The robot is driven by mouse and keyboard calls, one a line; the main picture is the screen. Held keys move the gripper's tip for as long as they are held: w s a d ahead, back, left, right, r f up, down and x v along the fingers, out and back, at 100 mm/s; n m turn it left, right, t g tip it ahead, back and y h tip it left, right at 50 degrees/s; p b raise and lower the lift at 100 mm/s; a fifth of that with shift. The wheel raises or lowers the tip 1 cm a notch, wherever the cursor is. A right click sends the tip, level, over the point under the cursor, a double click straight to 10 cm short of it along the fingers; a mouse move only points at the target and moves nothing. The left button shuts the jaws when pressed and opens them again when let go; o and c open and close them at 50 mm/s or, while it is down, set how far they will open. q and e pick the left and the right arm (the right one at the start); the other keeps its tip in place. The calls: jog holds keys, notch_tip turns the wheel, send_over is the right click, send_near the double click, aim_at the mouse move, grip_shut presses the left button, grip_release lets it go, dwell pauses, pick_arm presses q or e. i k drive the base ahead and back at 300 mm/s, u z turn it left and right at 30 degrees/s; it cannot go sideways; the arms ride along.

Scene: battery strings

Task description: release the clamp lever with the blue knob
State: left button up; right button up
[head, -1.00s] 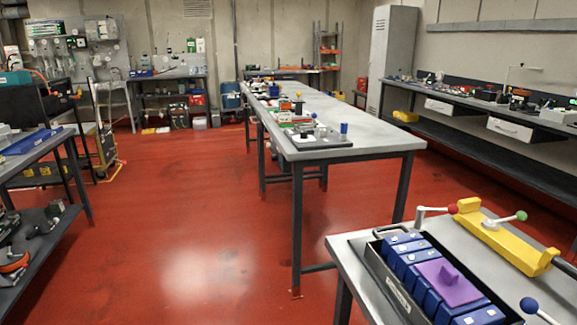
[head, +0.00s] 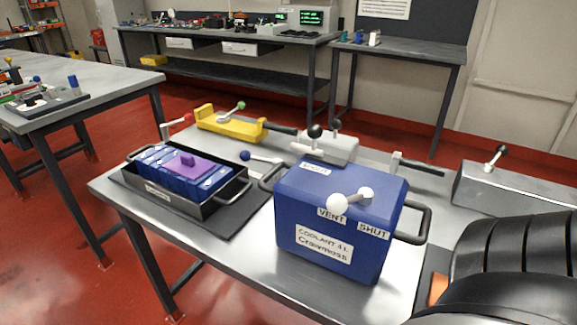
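The clamp lever with the blue knob (head: 245,155) is in the head view, at the back right corner of the black tray. Its pale arm (head: 266,160) runs right from the knob, nearly level. The black tray (head: 235,196) holds several blue blocks (head: 148,154), with a purple piece (head: 190,167) on top. A lever with a red knob (head: 188,118) stands at the tray's back left. I cannot tell how the blue-knob lever bears on the tray. Neither of my grippers shows in this view.
A blue coolant box (head: 330,225) with a white-knobbed lever stands right of the tray. Behind are a yellow fixture (head: 228,126) with a green knob and a grey block (head: 325,148) with black knobs. A large black ribbed shape (head: 515,265) fills the lower right.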

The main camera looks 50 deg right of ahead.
aim_at(259, 158)
jog(key=z, duration=0.05)
jog(key=k, duration=0.45)
jog(key=u, duration=1.2)
jog(key=i, duration=0.65)
jog(key=u, duration=5.55)
jog(key=k, duration=1.9)
jog(key=u, duration=1.75)
